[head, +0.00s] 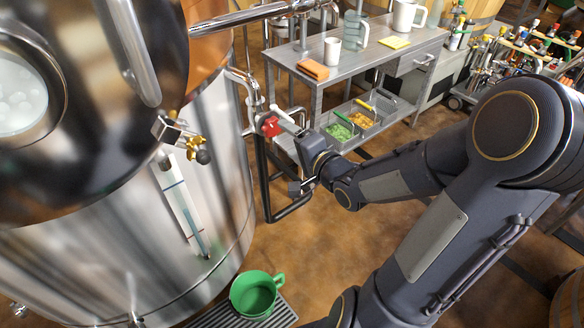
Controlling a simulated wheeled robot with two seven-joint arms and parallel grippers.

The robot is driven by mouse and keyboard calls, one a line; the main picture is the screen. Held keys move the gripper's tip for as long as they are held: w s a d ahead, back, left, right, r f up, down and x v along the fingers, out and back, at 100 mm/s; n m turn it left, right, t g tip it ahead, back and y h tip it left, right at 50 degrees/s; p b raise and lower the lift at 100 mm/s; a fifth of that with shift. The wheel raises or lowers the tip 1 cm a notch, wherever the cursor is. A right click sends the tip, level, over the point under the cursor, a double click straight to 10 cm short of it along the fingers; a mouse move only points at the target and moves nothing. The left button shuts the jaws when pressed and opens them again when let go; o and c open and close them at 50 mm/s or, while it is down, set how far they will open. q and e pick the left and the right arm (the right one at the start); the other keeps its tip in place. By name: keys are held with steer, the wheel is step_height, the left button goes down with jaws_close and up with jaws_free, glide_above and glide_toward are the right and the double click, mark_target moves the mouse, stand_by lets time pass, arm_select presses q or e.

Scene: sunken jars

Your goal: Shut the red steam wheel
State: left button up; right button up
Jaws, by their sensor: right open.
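The red steam wheel (269,126) is a small handwheel on the pipework at the right side of the big steel and copper vessel. My right gripper (283,127) comes in from the right, with its fingers pointing left toward the wheel. The fingers are open and close beside the wheel's right side. I cannot tell whether they touch it or reach around its rim. The gripper body hides part of the pipes behind. My left gripper is not in view.
The vessel (225,185) fills the left, with a brass-coloured valve (195,146) on its front. A green jug (256,293) stands on a floor grate below. A steel table (345,62) with mugs and trays is behind my right gripper. Brown floor is clear between.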

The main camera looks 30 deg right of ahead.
mark_target(274, 129)
steer(key=w+b, duration=0.1)
steer(key=w, duration=0.1)
steer(key=w+f+m+t+b, duration=0.1)
steer(key=w+m+t+y+b, duration=0.1)
steer(key=w+b, duration=0.1)
steer(key=shift+w+f, duration=0.15)
steer(key=shift+w, duration=0.2)
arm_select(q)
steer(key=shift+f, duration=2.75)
arm_select(e)
steer(key=shift+w+a, duration=0.15)
steer(key=shift+w, duration=1.15)
steer(key=shift+c, duration=0.4)
